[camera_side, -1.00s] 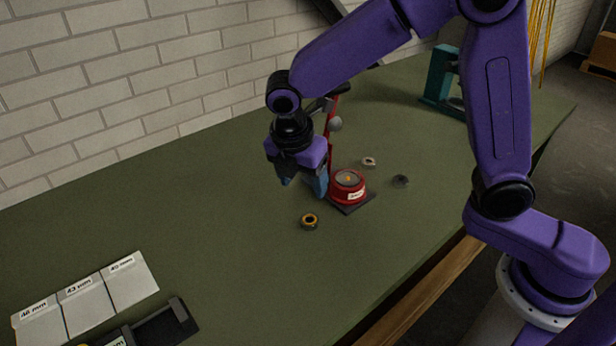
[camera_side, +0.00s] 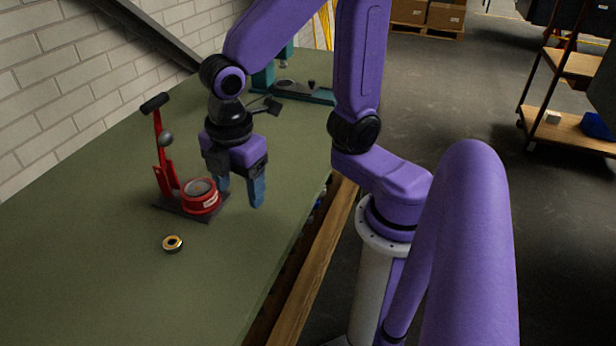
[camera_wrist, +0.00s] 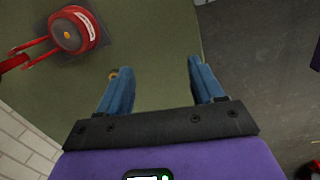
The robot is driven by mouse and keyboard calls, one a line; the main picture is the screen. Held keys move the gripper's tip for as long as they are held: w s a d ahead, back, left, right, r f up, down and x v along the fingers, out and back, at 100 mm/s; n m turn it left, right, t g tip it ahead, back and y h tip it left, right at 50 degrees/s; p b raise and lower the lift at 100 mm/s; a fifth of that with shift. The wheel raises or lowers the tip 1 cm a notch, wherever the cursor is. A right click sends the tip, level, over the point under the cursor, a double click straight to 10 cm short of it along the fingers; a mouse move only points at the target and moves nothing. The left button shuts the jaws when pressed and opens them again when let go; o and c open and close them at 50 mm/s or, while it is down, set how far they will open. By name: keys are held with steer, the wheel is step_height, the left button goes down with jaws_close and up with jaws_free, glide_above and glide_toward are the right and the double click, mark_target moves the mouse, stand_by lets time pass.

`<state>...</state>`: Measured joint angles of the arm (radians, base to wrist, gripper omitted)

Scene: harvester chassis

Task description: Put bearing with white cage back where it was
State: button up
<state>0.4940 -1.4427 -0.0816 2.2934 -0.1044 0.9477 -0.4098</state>
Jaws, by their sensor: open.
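My gripper (camera_side: 240,197) is open and empty above the bench, just right of the red round gauge; its spread blue fingers also show in the wrist view (camera_wrist: 160,70). I cannot make out a bearing with a white cage in the side view now; my gripper may hide it. A bearing with a yellow-gold cage (camera_side: 172,244) lies flat on the bench in front of the gauge. In the wrist view a small brownish ring (camera_wrist: 113,74) lies beside the left finger, partly hidden; I cannot tell its cage colour.
The red gauge (camera_side: 201,196) stands on a dark base with a red lever post (camera_side: 160,150). A teal press (camera_side: 262,77) stands at the far end of the bench. The green bench top (camera_side: 90,270) is clear at the near left. A wooden edge (camera_side: 310,270) bounds it.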

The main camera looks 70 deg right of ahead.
steer(key=s+d+m+y, duration=0.1)
steer(key=s+d+m, duration=0.2)
steer(key=s+d, duration=0.3)
steer(key=s, duration=0.4)
steer(key=shift+s+f+m, duration=0.15)
steer(key=shift+f+m, duration=0.05)
steer(key=shift+m, duration=0.1)
